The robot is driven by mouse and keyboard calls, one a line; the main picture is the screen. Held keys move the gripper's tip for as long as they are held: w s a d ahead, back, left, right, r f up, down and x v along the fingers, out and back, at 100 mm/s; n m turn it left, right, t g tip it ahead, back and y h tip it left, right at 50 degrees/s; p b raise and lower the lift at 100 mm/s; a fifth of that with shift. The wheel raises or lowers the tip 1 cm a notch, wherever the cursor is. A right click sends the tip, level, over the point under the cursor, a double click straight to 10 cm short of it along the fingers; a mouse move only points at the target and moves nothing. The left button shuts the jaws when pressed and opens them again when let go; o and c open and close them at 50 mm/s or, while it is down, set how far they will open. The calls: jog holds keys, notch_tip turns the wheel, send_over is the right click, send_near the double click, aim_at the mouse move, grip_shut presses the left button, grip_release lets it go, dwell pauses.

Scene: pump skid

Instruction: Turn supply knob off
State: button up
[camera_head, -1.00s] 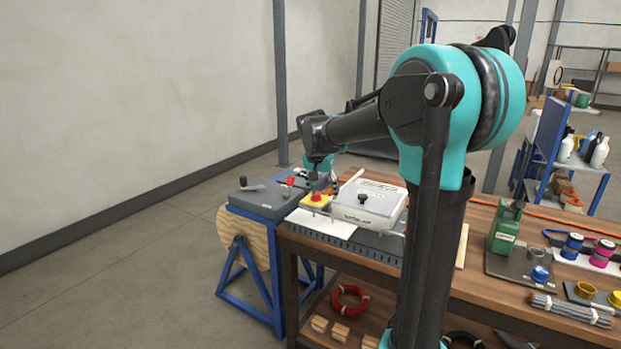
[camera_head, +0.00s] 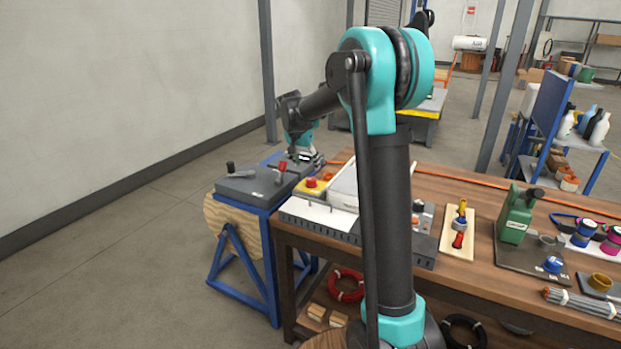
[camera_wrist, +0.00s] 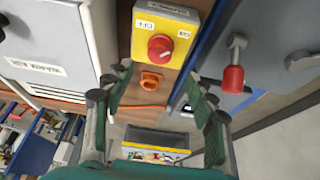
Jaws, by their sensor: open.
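A red round knob (camera_wrist: 159,47) sits on a yellow box (camera_wrist: 184,53) with labels that read OFF and ON, upside down in the wrist view. Which label the knob points to is too small to tell. In the head view the red knob (camera_head: 311,182) and its yellow box (camera_head: 320,191) stand at the far left end of the bench. My gripper (camera_wrist: 158,86) is open and empty, with one finger on each side below the knob in the wrist view, apart from it. In the head view my gripper (camera_head: 303,158) is above and behind the yellow box.
A red-handled lever (camera_wrist: 233,78) stands close beside the yellow box, on a grey plate (camera_head: 256,187) in the head view. A grey-white cabinet (camera_wrist: 50,45) is on the other side. An orange ring (camera_wrist: 152,81) lies near the box. The left floor is clear.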

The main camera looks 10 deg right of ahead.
aim_at(311, 179)
jog(key=x, duration=0.8)
jog(key=shift+f, duration=0.2)
jog(key=shift+c, duration=0.6)
jog(key=c, duration=1)
jog(key=shift+c, duration=0.2)
